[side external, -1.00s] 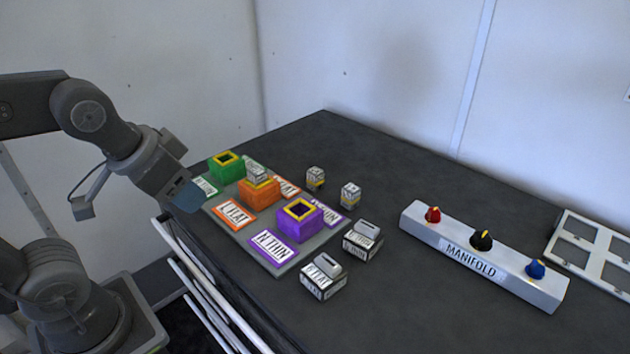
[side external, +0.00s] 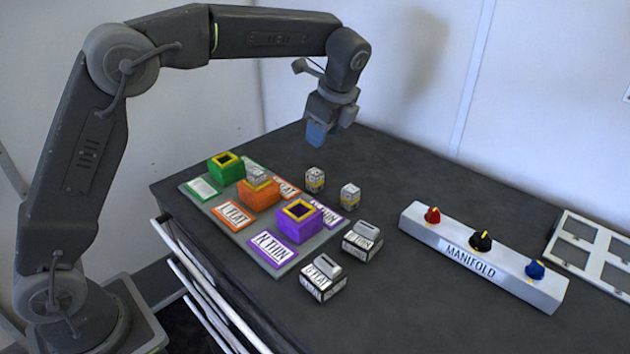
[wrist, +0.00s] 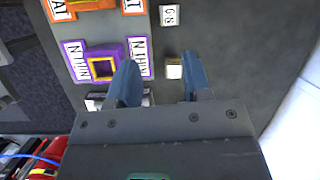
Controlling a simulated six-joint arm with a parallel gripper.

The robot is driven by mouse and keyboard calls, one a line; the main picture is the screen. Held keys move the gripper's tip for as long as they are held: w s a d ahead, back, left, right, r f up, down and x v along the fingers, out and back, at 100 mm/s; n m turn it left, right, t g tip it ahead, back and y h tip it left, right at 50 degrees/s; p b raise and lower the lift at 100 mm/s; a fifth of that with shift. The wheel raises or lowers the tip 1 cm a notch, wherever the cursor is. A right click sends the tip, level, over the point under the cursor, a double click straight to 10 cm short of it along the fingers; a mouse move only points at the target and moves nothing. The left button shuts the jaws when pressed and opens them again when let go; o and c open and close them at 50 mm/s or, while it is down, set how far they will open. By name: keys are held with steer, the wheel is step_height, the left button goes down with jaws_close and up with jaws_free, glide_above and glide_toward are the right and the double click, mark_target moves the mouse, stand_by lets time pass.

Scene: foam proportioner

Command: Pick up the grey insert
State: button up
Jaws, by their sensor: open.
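Two small grey inserts with labelled sides stand on the dark table right of the socket board, the far one (side external: 315,179) and the nearer one (side external: 350,196). A third grey insert (side external: 257,176) sits in the orange socket block (side external: 259,193). I cannot tell which one the task means. My gripper (side external: 318,136) is open, pointing down, high above the table behind the two loose inserts. In the wrist view, a pale-topped insert (wrist: 174,69) shows between the open fingers (wrist: 158,60), well below them. Another labelled insert (wrist: 169,15) lies at the top. Nothing is held.
The grey board (side external: 223,233) also carries a green block (side external: 226,167) and a purple block (side external: 299,221). Two handled boxes (side external: 362,240) (side external: 323,281) stand near it. A manifold (side external: 480,258) with coloured knobs and a white frame (side external: 592,243) are at right.

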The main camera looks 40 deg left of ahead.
mark_target(315, 172)
steer(key=shift+m+y, duration=0.3)
steer(key=shift+m, duration=0.4)
steer(key=x, duration=0.3)
steer(key=w+x, duration=0.1)
steer(key=x, duration=0.3)
steer(key=w+d+x, duration=0.1)
steer(key=x, duration=0.2)
steer(key=shift+f, duration=0.4)
steer(key=shift+s+x, duration=0.15)
steer(key=shift+x, duration=1.25)
steer(key=shift+s+x, duration=0.1)
steer(key=shift+x, duration=1.3)
steer(key=shift+c, duration=0.3)
steer(key=c, duration=0.7)
steer(key=shift+o, duration=0.2)
steer(key=shift+r, duration=0.15)
